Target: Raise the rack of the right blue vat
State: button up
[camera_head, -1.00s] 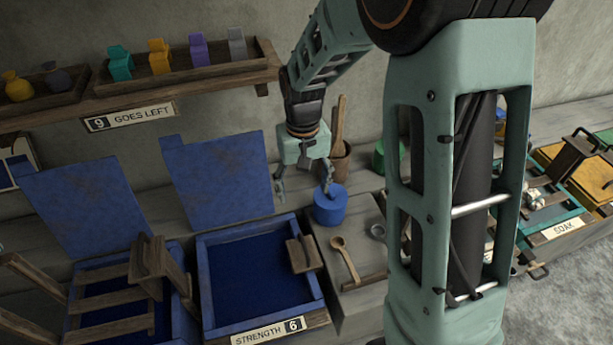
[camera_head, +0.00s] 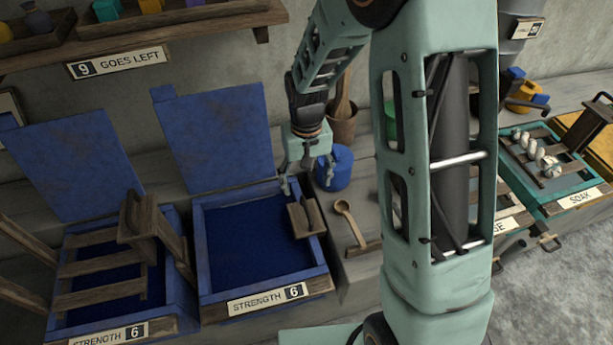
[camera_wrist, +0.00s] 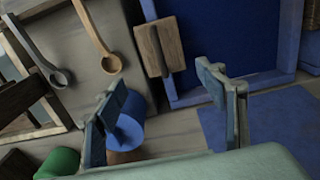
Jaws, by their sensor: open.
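The right blue vat (camera_head: 204,262) stands open, with dark blue liquid inside and a blue lid (camera_head: 220,135) upright behind it. Its wooden rack handle (camera_head: 306,217) sits low at the vat's right rim; the rest of the rack is hidden. The vat (camera_wrist: 287,78) and the handle (camera_wrist: 160,47) also show in the wrist view. My gripper (camera_head: 308,185) is open and empty, fingers down, just behind and above the handle. In the wrist view its fingers (camera_wrist: 160,95) spread wide, with the handle ahead between and beyond them.
A blue pot (camera_head: 338,170) stands close right of my gripper. A wooden spoon (camera_head: 350,222) lies right of the handle. The left blue vat (camera_head: 172,275) has a slatted wooden rack (camera_head: 100,268) above its liquid. A shelf (camera_head: 185,30) hangs above.

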aim_at(307, 207)
notch_tip(307, 207, down, 12)
jog(key=b, duration=0.8)
jog(key=shift+r, duration=0.1)
jog(key=shift+b, duration=0.35)
jog(key=shift+f, duration=0.35)
grip_shut()
notch_tip(307, 207, up, 18)
jog(key=p, duration=1.2)
jog(key=shift+w+r, duration=0.15)
jog(key=shift+r, duration=0.05)
